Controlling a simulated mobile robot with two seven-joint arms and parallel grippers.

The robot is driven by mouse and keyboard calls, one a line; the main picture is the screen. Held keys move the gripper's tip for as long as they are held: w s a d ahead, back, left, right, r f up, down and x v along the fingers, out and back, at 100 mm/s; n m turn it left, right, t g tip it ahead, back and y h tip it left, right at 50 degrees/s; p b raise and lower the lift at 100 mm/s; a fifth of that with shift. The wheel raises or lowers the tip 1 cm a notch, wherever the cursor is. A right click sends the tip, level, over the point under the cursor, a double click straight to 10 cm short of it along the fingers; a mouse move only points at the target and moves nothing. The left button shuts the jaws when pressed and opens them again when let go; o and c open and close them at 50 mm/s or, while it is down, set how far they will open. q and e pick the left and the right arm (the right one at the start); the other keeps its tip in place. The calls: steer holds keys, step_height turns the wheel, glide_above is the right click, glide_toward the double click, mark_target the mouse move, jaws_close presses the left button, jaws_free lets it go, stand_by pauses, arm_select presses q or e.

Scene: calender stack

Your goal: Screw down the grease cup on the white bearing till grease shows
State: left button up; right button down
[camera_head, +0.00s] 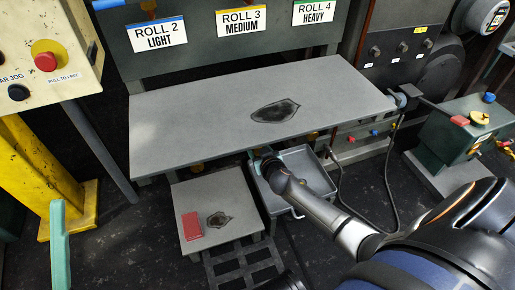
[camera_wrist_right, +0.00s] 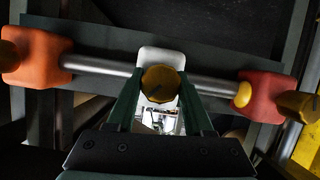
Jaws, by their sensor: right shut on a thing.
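In the right wrist view the white bearing (camera_wrist_right: 154,58) sits on a steel shaft, and a brass grease cup (camera_wrist_right: 163,82) faces me in front of it. My right gripper (camera_wrist_right: 162,98) is shut on this cup, with a green finger on each side. I cannot tell whether grease shows at the white bearing. In the head view my right gripper (camera_head: 262,155) reaches under the front edge of the grey table, which hides the bearing. A pale teal upright piece at the lower left looks like a finger of my left gripper (camera_head: 59,238); its jaws cannot be made out.
An orange bearing (camera_wrist_right: 37,57) and a red bearing (camera_wrist_right: 268,98) flank the white one; a yellow blob (camera_wrist_right: 242,94) is on the red one. The grey table (camera_head: 200,110) overhangs my right arm. A grey tray (camera_head: 318,172) and a low stand (camera_head: 240,195) are close by.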

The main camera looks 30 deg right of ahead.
stand_by(0.3)
steer(key=m+y+p, duration=0.2)
steer(key=m, duration=0.1)
steer(key=shift+d+t+p, duration=0.1)
steer(key=shift+t+p, duration=0.2)
steer(key=shift+p, duration=0.05)
steer(key=shift+m+t+y, duration=0.3)
steer(key=shift+m+y, duration=0.3)
steer(key=shift+m, duration=0.5)
steer(key=shift+c, duration=1.4)
jaws_free()
